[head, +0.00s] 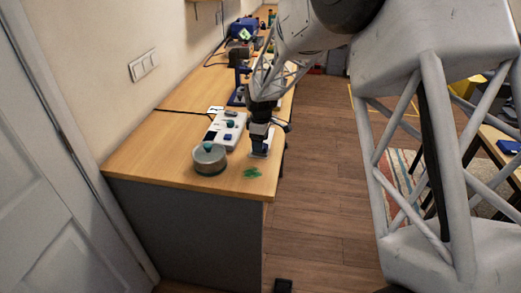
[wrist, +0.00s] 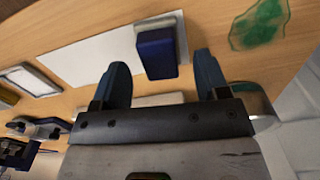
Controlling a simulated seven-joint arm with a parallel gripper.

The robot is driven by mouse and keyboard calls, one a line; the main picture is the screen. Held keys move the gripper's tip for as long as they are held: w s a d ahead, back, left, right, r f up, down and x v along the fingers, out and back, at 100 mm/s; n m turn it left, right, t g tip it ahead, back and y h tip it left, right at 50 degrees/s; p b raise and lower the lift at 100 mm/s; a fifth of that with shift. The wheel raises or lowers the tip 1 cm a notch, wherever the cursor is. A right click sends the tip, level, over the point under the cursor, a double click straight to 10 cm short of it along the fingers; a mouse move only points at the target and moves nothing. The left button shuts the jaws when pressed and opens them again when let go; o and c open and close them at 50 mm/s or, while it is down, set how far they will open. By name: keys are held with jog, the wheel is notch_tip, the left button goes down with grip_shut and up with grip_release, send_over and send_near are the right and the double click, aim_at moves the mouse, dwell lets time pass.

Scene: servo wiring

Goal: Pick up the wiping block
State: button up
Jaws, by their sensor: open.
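The wiping block, a dark blue block with a pale base (wrist: 157,53), rests on or beside a white flat sheet (wrist: 95,58) on the wooden bench in the wrist view. My gripper (wrist: 161,72) is open, with one dark fingertip to each side of the block's near end in the picture. I cannot tell whether the fingers touch it. In the head view my gripper (head: 261,135) is low over the bench's right edge, and it largely hides the block. A green smear (wrist: 260,22) lies on the bench to the right; it also shows in the head view (head: 252,172).
A round grey tin (head: 209,158) with a teal thing on top stands left of my gripper. A white panel (head: 225,132) with small parts lies behind it. Blue equipment (head: 244,28) stands farther back. The bench's front left (head: 150,160) is clear.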

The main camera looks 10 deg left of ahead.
jog(key=shift+f, duration=1.1)
jog(key=shift+c, duration=0.3)
jog(key=c, duration=1)
